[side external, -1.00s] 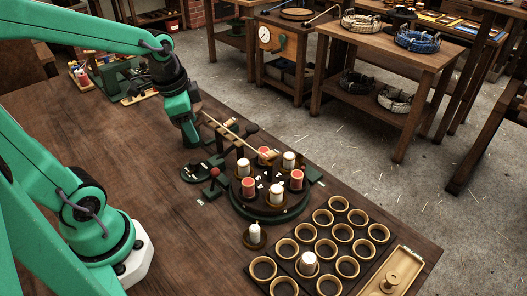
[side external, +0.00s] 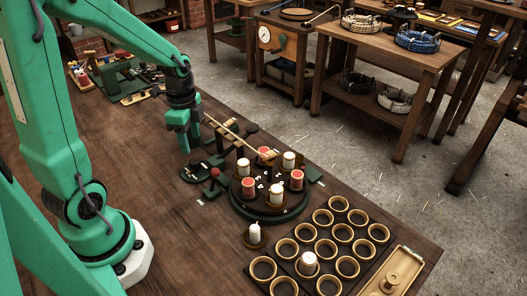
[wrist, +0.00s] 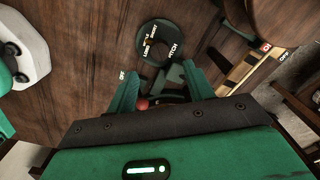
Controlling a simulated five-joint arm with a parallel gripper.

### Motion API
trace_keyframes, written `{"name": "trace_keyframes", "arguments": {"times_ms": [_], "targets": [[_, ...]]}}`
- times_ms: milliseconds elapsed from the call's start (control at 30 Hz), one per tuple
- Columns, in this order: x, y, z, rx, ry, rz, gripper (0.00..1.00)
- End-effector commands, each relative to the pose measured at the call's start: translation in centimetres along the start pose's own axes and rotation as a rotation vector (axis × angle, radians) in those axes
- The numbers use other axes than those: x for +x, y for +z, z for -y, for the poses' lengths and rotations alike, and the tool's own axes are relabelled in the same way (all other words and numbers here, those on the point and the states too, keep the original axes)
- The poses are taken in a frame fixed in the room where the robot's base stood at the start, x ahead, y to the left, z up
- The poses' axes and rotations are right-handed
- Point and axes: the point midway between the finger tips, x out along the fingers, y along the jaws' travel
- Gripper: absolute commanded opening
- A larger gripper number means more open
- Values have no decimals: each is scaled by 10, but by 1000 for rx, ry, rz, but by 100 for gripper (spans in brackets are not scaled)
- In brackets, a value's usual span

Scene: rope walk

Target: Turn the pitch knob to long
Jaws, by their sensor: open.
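The pitch knob's round dark dial plate (side external: 206,170) lies on the table left of the rope machine in the side view. In the wrist view the dial (wrist: 166,31) bears the words LONG, SHORT and PITCH. The small knob's pointing direction is too small to tell. My gripper (side external: 189,147) points down above the table, just behind and left of the dial in the side view. Its fingers are apart with nothing between them; in the wrist view my gripper (wrist: 158,70) shows them spread below the dial. It does not touch the knob.
A red-ball lever (side external: 215,172) stands beside the dial. A round turntable (side external: 270,210) with red and white bobbins is right of it, with a slanting wooden arm (side external: 228,136) behind. A rack of ring cups (side external: 325,235) stands in front.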

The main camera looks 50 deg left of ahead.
Motion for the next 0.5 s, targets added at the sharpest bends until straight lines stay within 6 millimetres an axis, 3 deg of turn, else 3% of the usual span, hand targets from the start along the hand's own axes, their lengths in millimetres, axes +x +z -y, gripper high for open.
{"name": "trace_keyframes", "arguments": {"times_ms": [500], "targets": [[47, 0, -1, -1, 3, 1, 52]]}}
